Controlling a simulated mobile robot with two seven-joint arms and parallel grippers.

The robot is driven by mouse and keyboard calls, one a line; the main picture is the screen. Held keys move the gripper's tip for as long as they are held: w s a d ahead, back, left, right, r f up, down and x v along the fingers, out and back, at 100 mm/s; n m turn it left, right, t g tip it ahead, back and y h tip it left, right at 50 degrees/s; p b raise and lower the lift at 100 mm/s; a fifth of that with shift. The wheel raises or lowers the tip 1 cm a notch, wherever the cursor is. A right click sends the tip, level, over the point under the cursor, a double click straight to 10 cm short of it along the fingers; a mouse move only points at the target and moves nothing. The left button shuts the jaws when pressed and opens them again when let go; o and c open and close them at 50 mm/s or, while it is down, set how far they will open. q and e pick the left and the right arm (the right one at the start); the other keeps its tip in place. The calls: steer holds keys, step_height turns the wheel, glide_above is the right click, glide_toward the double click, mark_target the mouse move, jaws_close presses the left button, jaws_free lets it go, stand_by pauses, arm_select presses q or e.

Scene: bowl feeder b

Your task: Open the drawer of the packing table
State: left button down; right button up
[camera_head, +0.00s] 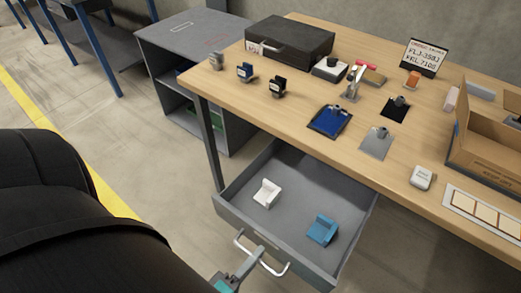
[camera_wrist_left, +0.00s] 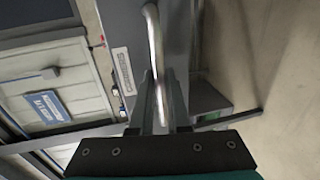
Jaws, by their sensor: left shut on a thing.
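The packing table (camera_head: 340,110) has a wooden top, and its grey drawer (camera_head: 232,192) is pulled well out below the table's front edge. A white block-like part (camera_head: 266,194) and a blue one (camera_head: 322,230) lie in the drawer. The silver bar handle (camera_head: 277,270) is on the drawer's front. My left gripper (camera_head: 255,256) is at the handle, low in the head view. In the left wrist view the handle (camera_wrist_left: 153,38) runs between the gripper's fingers (camera_wrist_left: 160,100), which are shut on it. My right gripper is not in view.
The tabletop carries a black case (camera_head: 290,40), small parts, a sign (camera_head: 422,57) and a cardboard box (camera_head: 488,145). A grey shelf unit (camera_head: 195,50) stands at the left. My black body covers the lower left. Bare floor lies in front of the drawer.

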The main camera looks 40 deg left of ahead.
arm_select(q)
steer(key=shift+s+f, duration=0.1)
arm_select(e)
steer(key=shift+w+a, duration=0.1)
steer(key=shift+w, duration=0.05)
arm_select(q)
steer(key=c, duration=1.3)
jaws_free()
steer(key=o, duration=0.4)
steer(key=shift+c, duration=0.2)
steer(key=shift+o, duration=0.3)
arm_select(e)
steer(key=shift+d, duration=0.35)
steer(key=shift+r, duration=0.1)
